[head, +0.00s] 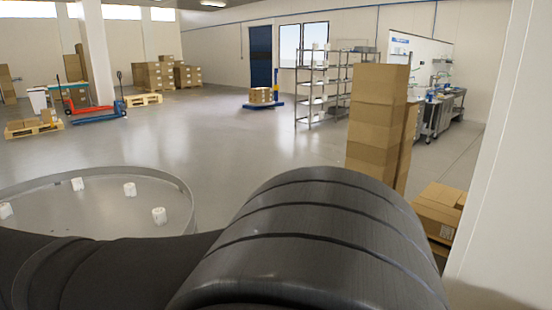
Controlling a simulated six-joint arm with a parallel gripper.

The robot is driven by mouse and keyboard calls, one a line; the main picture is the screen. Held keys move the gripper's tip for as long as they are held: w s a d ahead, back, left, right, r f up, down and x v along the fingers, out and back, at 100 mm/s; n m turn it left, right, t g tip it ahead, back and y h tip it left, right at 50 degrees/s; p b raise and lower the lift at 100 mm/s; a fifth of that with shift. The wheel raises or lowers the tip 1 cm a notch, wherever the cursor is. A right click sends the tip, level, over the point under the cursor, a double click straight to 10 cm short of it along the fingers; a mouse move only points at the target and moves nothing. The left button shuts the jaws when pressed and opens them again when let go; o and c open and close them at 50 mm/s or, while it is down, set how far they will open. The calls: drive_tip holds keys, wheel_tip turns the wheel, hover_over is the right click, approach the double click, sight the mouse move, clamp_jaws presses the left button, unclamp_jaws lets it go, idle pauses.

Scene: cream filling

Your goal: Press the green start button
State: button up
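No green start button shows in the head view. My gripper is not in view either. A large dark rounded part of my own arm fills the bottom middle and hides what lies behind and below it.
A round turntable with a raised metal rim (189,196) is at lower left, with several small white pots, one of them here (159,215). Tall stacked cartons (377,120) and a lower carton (436,212) stand at right, beside a white wall (510,170). The mid floor is clear.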

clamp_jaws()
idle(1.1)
